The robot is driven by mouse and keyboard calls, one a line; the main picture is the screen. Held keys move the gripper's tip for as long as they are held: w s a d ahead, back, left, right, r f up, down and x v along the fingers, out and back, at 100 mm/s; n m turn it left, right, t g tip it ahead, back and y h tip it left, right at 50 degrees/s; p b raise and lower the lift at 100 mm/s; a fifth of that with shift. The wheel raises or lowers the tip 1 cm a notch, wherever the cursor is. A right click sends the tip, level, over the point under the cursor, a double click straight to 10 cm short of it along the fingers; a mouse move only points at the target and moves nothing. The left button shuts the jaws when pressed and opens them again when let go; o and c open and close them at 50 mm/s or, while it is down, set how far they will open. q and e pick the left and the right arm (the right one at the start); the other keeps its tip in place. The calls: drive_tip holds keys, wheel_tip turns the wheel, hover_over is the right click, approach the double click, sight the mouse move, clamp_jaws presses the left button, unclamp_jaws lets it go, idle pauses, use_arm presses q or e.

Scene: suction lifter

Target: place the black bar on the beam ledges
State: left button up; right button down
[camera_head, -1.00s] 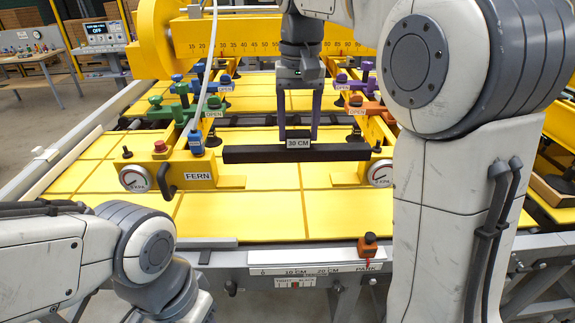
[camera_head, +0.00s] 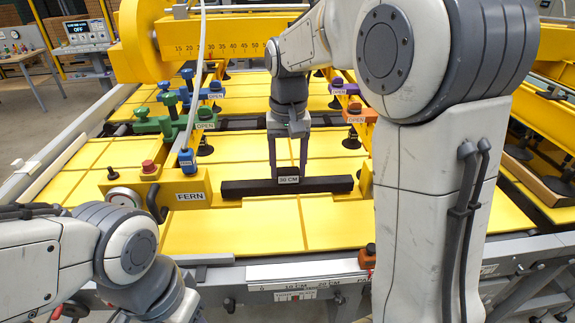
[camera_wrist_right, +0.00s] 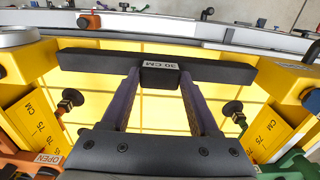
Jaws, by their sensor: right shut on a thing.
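The black bar (camera_head: 250,188), with a "30 CM" label, lies level from left to right; it spans the wrist view too (camera_wrist_right: 100,62). My right gripper (camera_head: 288,172) points down and is shut on the bar's central block, also seen in the right wrist view (camera_wrist_right: 160,78). The bar's left end is at the left yellow ledge (camera_head: 225,204) beside the "FERN" beam end (camera_head: 190,187). Its right end is near the right beam end (camera_head: 366,180), partly hidden by my arm. I cannot tell whether the bar touches the ledges. My left gripper is out of view.
Green (camera_head: 158,124) and blue clamps stand on the left beam, purple and orange ones (camera_head: 360,113) on the right. A yellow scaled crossbeam (camera_head: 215,42) spans behind. Yellow panels (camera_head: 240,228) lie below. A grey front rail carries a ruler strip (camera_head: 305,271).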

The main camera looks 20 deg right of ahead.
drive_tip(key=shift+f, duration=0.45)
drive_tip(key=shift+f, duration=0.1)
drive_tip(key=shift+c, duration=0.6)
unclamp_jaws()
drive_tip(key=shift+a, duration=0.1)
